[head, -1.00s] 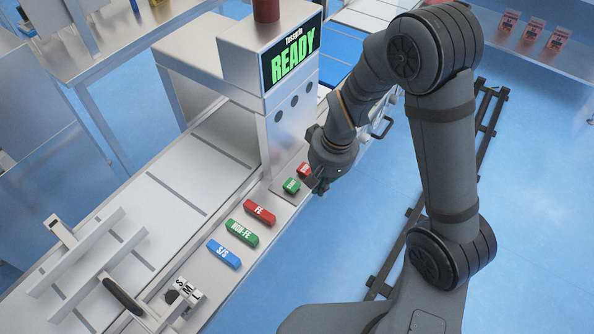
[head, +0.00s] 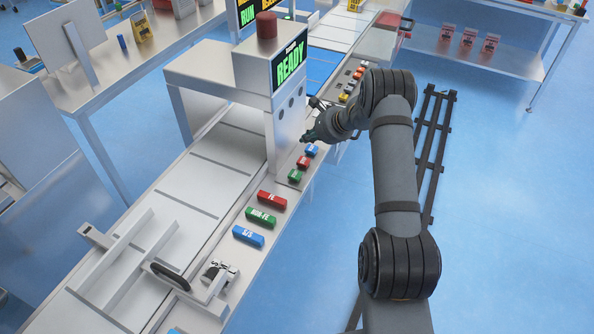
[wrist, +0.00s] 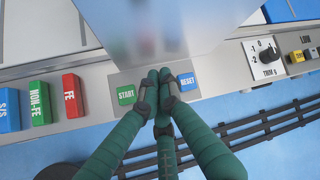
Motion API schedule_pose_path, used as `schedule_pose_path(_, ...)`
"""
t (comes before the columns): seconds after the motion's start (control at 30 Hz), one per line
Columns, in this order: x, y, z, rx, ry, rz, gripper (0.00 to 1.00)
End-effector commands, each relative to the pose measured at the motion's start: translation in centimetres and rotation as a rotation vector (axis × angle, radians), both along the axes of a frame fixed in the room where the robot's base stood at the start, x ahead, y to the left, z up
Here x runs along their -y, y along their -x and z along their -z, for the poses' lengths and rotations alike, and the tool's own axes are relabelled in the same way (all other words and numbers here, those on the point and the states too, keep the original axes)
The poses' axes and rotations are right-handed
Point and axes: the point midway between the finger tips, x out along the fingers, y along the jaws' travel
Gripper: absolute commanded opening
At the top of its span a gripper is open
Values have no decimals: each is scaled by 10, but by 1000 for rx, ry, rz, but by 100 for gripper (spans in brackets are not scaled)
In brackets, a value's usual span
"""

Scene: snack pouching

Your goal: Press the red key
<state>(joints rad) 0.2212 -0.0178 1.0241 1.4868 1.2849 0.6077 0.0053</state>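A small red key (head: 304,162) sits on the machine's front ledge, between a green START key (head: 295,176) and a blue RESET key (head: 312,150). A larger red block marked FE (head: 272,199) lies farther along the ledge.
A green NON-FE block (head: 261,217) and a blue S/S block (head: 248,236) lie beside the FE block. The machine housing (head: 285,128) with its READY screen (head: 290,63) stands close behind the keys. A TRIM knob (wrist: 265,52) is to the right in the wrist view.

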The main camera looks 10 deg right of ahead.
Motion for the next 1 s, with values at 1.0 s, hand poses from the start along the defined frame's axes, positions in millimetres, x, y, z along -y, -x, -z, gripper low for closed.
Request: schedule_pose_path(1.0,-9,-7,26,4,-92,55,0)
